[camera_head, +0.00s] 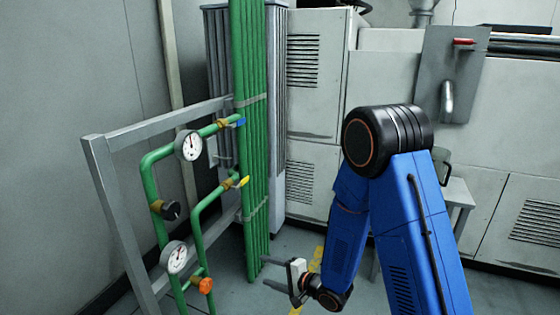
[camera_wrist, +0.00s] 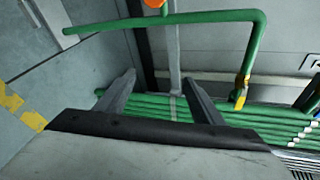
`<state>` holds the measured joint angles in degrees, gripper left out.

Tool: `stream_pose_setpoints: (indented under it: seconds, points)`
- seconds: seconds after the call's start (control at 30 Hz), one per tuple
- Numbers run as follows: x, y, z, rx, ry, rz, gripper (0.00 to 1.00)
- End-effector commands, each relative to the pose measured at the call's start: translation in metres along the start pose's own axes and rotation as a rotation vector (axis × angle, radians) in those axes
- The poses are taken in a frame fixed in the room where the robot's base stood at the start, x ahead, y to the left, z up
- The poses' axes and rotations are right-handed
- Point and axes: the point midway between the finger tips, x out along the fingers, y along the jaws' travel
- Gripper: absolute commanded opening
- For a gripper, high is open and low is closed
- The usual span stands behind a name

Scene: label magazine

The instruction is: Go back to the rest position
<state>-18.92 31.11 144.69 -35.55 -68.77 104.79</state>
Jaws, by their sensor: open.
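My gripper (camera_head: 281,274) is low in the head view, at the end of my blue arm. Its two fingers point left, toward the foot of the green pipe bundle (camera_head: 255,150). The fingers are spread apart with nothing between them. In the wrist view my gripper (camera_wrist: 160,84) shows both dark fingers apart. The green pipe bundle (camera_wrist: 165,108) lies behind them there, and I cannot tell the exact gap to it.
A grey frame (camera_head: 110,200) at left carries green pipes with an upper gauge (camera_head: 188,145), a lower gauge (camera_head: 174,257), a blue valve handle (camera_head: 240,122), a yellow one (camera_head: 243,181) and an orange knob (camera_head: 206,285). Grey cabinets (camera_head: 317,100) and a stool (camera_head: 458,192) stand behind my arm.

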Motion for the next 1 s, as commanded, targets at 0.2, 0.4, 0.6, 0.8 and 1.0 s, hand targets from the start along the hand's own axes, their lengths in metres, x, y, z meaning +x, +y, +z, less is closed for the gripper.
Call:
stream_pose_setpoints:
  seconds: [0.2,0.4,0.6,0.8,1.0]
  points:
    - [-0.032,-0.037,-0.037,-0.218,0.144,0.087,0.61]
    - [-0.072,-0.065,-0.066,-0.387,0.261,0.194,0.61]
    - [-0.121,-0.090,-0.087,-0.528,0.357,0.317,0.61]
    - [-0.177,-0.108,-0.098,-0.640,0.425,0.453,0.61]
    - [-0.236,-0.122,-0.098,-0.725,0.460,0.593,0.61]
